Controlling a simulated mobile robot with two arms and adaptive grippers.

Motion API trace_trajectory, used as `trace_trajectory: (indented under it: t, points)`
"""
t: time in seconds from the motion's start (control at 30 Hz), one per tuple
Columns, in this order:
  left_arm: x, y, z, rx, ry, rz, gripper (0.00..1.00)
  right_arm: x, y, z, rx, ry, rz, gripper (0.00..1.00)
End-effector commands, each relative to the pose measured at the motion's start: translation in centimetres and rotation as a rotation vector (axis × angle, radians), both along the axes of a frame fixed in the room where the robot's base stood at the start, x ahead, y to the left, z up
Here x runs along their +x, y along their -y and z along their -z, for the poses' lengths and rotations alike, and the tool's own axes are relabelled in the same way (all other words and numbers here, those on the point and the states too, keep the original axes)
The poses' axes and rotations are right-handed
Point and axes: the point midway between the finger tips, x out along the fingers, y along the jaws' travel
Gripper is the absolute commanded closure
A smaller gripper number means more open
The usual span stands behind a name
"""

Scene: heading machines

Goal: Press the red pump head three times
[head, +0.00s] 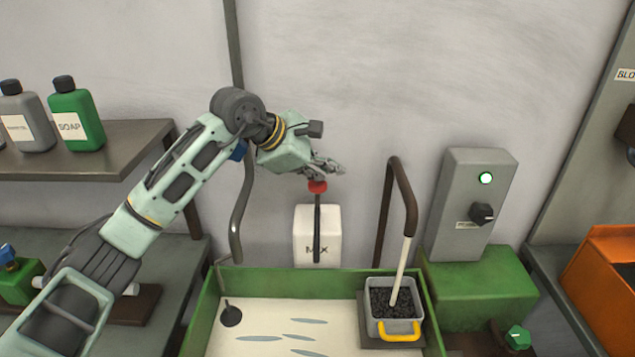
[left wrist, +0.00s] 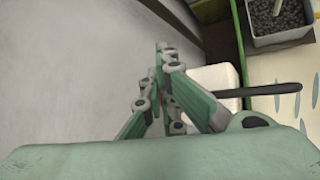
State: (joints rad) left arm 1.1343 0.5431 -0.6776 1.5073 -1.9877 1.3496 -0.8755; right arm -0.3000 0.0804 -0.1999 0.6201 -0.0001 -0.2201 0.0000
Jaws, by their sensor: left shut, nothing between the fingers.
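The red pump head (head: 317,187) sits on a dark upright stem above a white container labelled MIX (head: 304,232). My left gripper (head: 335,168) is shut and empty, with its fingers just above the pump head. Whether they touch it, I cannot tell. In the left wrist view the closed fingers (left wrist: 163,62) cover most of the pump head, and only a sliver of red shows between them. The white container also shows there (left wrist: 212,80), with a dark rod beside it. My right gripper is not in view.
A green-rimmed tray (head: 290,281) stands in front, holding a grey bin (head: 372,319) of dark granules with a stick in it. A dark bent pipe (head: 405,190) and a grey switch box (head: 465,205) with a lit green lamp stand to the right. A soap bottle (head: 75,118) is on the left shelf.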

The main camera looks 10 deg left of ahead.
Motion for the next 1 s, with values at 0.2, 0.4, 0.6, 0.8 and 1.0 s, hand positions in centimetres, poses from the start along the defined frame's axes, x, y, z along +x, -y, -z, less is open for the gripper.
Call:
trace_trajectory:
  t: [0.2,0.4,0.6,0.8,1.0]
  points:
    - [0.0,0.0,0.4,0.001,-0.002,0.001,1.0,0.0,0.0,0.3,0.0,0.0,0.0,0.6]
    - [0.0,0.0,0.7,0.001,-0.002,0.0,1.0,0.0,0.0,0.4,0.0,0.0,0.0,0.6]
    - [0.0,0.0,1.0,0.002,-0.003,0.0,1.0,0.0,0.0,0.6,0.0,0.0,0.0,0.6]
    - [0.0,0.0,1.2,0.002,-0.003,0.0,1.0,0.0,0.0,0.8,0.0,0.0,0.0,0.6]
    - [0.0,0.0,1.5,0.002,-0.004,0.0,1.0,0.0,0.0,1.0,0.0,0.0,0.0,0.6]
